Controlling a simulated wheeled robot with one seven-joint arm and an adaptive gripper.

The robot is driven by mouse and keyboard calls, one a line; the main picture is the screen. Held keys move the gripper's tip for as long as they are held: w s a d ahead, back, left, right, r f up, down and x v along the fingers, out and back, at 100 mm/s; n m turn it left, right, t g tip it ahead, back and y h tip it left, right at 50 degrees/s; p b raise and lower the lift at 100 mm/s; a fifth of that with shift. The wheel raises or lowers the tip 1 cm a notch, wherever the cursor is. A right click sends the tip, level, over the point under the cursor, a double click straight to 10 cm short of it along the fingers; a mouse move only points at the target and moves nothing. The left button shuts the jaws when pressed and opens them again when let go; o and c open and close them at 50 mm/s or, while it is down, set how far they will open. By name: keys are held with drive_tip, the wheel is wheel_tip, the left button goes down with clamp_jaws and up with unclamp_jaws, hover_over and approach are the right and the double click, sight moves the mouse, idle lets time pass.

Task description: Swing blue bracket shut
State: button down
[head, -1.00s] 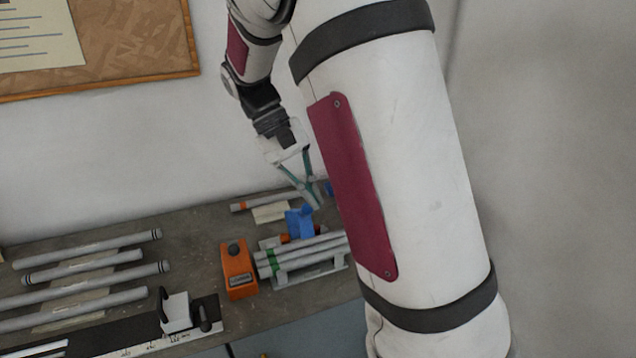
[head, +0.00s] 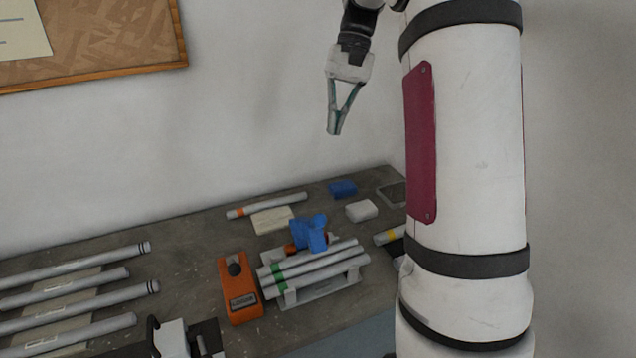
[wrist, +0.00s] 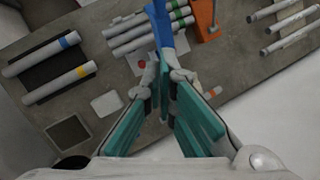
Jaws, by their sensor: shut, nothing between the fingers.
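The blue bracket (head: 309,233) stands at the back of a grey cradle (head: 322,292) that holds three grey tubes (head: 318,262) with green bands. It sticks up above the tubes; I cannot tell its exact hinge angle. In the wrist view the blue bracket (wrist: 164,24) shows just beyond the fingertips, its lower part hidden by them. My gripper (head: 334,131) is shut and empty, pointing down in the air well above the bench and apart from the bracket. The wrist view shows my gripper (wrist: 166,68) with its teal finger pads converging at the tips.
An orange box (head: 240,289) with a black knob stands left of the cradle. Behind lie an orange-banded tube (head: 266,206) and a cream pad (head: 272,221). A blue block (head: 343,188) and a white block (head: 361,210) sit to the right. Several tubes (head: 77,283) lie at left.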

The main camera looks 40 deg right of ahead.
drive_tip(key=s+a+r+p+x, duration=0.1)
drive_tip(key=p+x, duration=0.3)
drive_tip(key=x, duration=0.8)
drive_tip(key=shift+s+a+f, duration=0.35)
drive_tip(key=shift+s+a, duration=0.05)
drive_tip(key=shift+s, duration=0.25)
